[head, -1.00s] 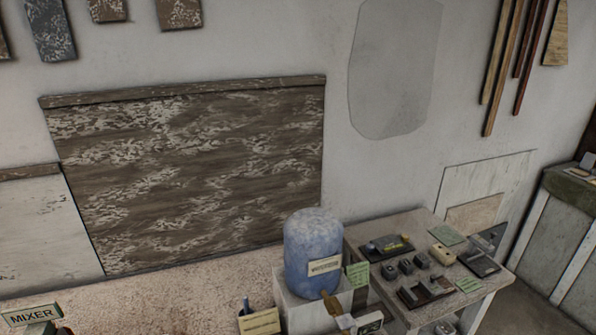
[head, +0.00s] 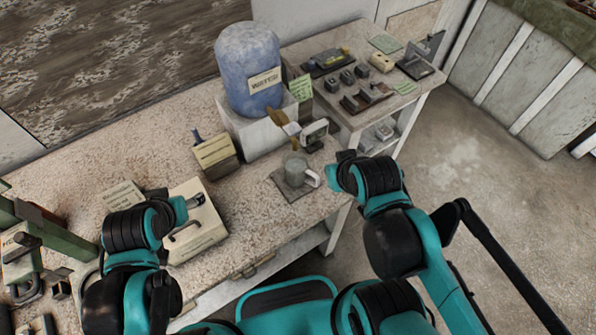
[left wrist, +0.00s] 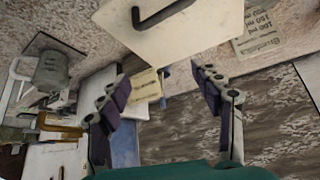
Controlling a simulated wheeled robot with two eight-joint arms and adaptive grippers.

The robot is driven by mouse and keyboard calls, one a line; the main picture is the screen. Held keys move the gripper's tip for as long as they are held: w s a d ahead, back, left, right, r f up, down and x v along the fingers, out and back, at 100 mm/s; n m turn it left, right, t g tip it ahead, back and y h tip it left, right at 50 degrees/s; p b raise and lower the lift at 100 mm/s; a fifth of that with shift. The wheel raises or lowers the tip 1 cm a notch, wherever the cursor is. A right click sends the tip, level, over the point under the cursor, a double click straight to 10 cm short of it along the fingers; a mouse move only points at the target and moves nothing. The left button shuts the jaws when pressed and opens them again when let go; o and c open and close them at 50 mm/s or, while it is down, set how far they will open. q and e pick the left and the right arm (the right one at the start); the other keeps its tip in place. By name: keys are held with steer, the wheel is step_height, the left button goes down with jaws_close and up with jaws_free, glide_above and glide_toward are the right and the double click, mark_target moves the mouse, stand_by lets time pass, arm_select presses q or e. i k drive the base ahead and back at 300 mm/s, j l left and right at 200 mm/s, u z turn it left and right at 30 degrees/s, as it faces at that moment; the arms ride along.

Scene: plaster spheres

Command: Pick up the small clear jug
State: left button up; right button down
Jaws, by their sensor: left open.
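The small clear jug (head: 296,170) looks grey and see-through. It stands upright on a dark square mat (head: 285,190) near the bench's front edge, a pale handle on its right side. It also shows at the left of the left wrist view (left wrist: 50,72). My left gripper (head: 190,203) is over the pale case, well left of the jug. Its fingers are spread and empty in the left wrist view (left wrist: 163,85). My right arm's end (head: 338,172) is close to the right of the jug; its fingers cannot be made out.
A pale case (head: 205,240) with a dark handle lies below my left gripper. The bench between case and jug is clear.

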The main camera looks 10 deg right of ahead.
mark_target(296, 165)
steer(key=u, duration=1.55)
steer(key=k+z, duration=0.15)
steer(key=z, duration=1.75)
steer(key=l+u, duration=0.1)
steer(key=u, duration=0.7)
steer(key=l+u, duration=0.15)
steer(key=u, duration=0.7)
steer(key=k+l+u, duration=0.35)
steer(key=l+u, duration=0.15)
steer(key=k+l+u, duration=0.5)
steer(key=k+l, duration=0.1)
steer(key=l, duration=0.2)
